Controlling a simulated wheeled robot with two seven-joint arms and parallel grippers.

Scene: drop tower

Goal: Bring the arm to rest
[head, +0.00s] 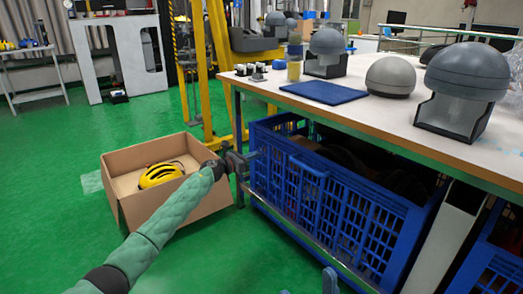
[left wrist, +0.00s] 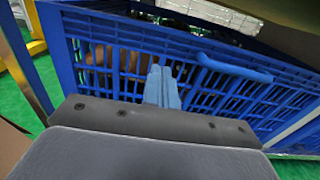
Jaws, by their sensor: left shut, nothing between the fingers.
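My left arm reaches in from the lower left, and my left gripper (head: 250,156) is at the left end of the blue crate under the table. In the left wrist view its pale blue fingers (left wrist: 162,88) are together with nothing between them, in front of the lattice wall of the blue crate (left wrist: 105,35). I cannot tell whether they touch the crate. A small blue-grey tip (head: 330,281) at the bottom edge of the head view may be my right gripper; its jaws cannot be made out.
The blue crate (head: 322,205) holds dark items beneath the workbench (head: 400,112). A cardboard box (head: 205,205) with a yellow helmet (head: 161,175) stands left of my left gripper. Several grey domes and a blue mat (head: 325,92) are on the bench. Green floor is clear at left.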

